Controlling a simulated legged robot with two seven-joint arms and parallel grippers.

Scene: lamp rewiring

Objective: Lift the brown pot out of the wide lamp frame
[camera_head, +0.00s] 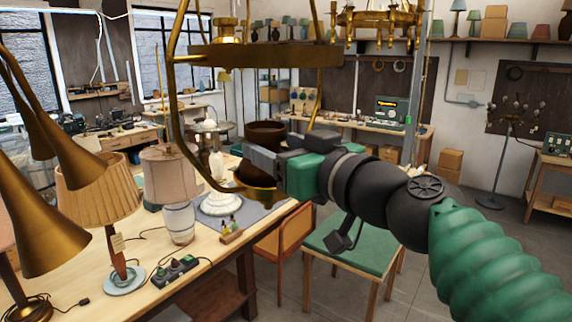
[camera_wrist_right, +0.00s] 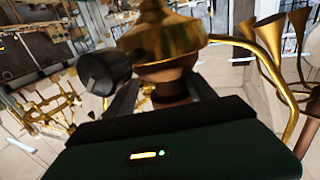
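The brown pot (camera_head: 265,131) sits inside the wide brass lamp frame (camera_head: 255,57), low in the frame, above a rounded brass bowl part. Its rim shows above my right gripper (camera_head: 256,160), whose grey fingers cross in front of its middle and hide it. In the right wrist view, the brown body (camera_wrist_right: 170,88) lies between the two dark fingers, with rounded brass (camera_wrist_right: 160,40) beside it. It is close to the right-hand finger, and a gap shows at the left-hand finger. The gripper looks open around it. My left gripper is not in view.
The curved brass arm (camera_head: 174,100) of the frame rises left of the pot. A workbench (camera_head: 200,255) below bears a pleated lamp (camera_head: 95,185), a white-based lamp (camera_head: 178,200) and a power strip (camera_head: 174,272). Brass horn shades (camera_head: 35,215) crowd the left. A green-topped stool (camera_head: 350,240) stands below my right arm.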

